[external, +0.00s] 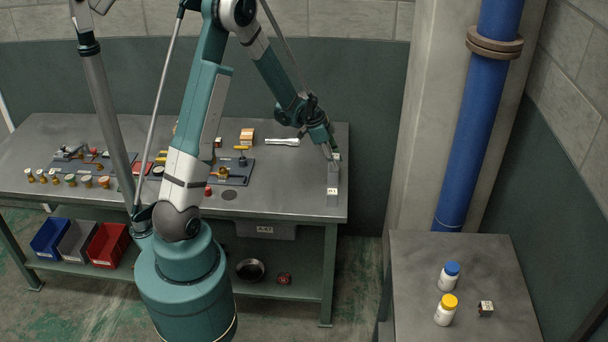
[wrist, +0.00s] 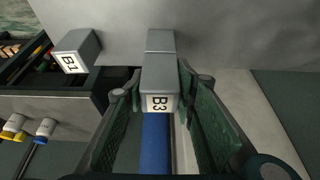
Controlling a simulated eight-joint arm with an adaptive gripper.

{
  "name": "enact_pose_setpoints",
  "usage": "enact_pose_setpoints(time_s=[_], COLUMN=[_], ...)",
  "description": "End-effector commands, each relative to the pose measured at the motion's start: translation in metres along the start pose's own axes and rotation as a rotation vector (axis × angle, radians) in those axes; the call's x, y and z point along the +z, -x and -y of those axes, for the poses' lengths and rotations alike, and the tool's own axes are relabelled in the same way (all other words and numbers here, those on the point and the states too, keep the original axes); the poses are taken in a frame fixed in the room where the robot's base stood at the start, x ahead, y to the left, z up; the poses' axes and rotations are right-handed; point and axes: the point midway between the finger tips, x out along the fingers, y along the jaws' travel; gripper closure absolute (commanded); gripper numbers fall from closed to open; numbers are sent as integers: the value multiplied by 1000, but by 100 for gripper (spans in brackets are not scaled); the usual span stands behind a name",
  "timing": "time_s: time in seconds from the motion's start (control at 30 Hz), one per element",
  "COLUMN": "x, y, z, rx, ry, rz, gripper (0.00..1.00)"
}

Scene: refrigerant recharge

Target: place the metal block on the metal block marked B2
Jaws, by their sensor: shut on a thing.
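My gripper (external: 328,152) is near the right end of the workbench. In the wrist view its two fingers (wrist: 160,75) are on either side of a grey metal block marked B3 (wrist: 157,84), shut on it. Another grey block (wrist: 160,41) lies directly beyond it, lined up with it; its label is hidden, and I cannot tell whether the two touch. A block marked B1 (wrist: 73,54) stands apart to the left in the wrist view. It also shows near the bench's right edge in the external view (external: 332,197). I cannot read a B2 label.
A side table (external: 410,270) carries blue-capped (external: 449,276) and yellow-capped (external: 446,310) bottles. A blue pipe (external: 478,120) stands behind.

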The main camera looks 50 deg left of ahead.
Motion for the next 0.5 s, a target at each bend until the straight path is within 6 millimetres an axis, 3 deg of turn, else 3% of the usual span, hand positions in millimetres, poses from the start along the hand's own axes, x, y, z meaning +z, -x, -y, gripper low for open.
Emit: enact_pose_setpoints(time_s=[0.2, 0.23, 0.33, 0.5], x=[1, 1, 1, 1], y=[-3, -3, -3, -2], z=[0, 0, 0, 0], rx=[0, 0, 0, 0], ry=[0, 0, 0, 0], rz=[0, 0, 0, 0], gripper=[100, 71, 58, 58])
